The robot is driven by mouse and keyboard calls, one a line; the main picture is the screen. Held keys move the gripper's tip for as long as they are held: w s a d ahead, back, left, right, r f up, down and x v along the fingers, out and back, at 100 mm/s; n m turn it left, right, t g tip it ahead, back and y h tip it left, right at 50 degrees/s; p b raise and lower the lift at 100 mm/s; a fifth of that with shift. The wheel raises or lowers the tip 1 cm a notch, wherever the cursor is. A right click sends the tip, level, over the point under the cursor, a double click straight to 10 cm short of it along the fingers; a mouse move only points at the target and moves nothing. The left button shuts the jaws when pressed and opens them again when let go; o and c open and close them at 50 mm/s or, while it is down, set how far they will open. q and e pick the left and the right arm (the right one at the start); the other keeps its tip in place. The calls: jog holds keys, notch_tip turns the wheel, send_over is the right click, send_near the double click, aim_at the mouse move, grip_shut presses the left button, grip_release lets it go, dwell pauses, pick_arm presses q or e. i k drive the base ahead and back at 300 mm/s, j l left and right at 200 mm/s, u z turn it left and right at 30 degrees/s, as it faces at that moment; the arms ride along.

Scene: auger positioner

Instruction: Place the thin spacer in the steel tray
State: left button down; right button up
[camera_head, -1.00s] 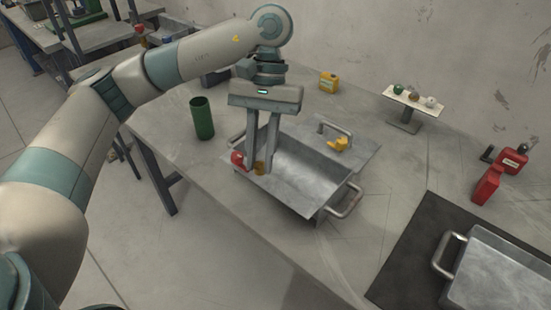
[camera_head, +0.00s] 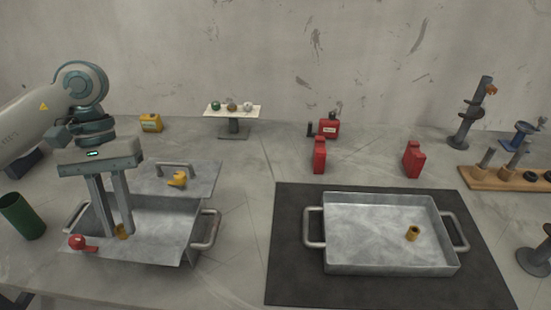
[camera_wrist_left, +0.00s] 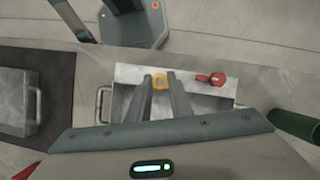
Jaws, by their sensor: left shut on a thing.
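My left gripper (camera_head: 117,234) is shut on a small brass-yellow ring, apparently the thin spacer (camera_head: 121,232), over the near part of an open metal box (camera_head: 165,232) at the left. In the left wrist view the spacer (camera_wrist_left: 160,82) shows between the fingertips (camera_wrist_left: 159,78), its hole visible. I cannot tell whether it touches the box. The steel tray (camera_head: 337,265) lies on a dark mat at the right, with a brass cylindrical piece (camera_head: 412,233) standing in its right half. My right gripper is not in view.
A red-knobbed part (camera_head: 77,241) sits at the box's near left edge. A yellow piece (camera_head: 178,180) lies on the plate behind. A green cup (camera_head: 22,215) stands left. Red canisters (camera_head: 319,155) stand behind the mat (camera_head: 290,200). The table between box and mat is clear.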

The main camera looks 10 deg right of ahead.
aim_at(381, 236)
jog(key=z, duration=1)
jog(key=i+l, duration=0.2)
jog(key=l, duration=0.2)
jog(key=i+l, duration=0.2)
jog(key=l, duration=0.25)
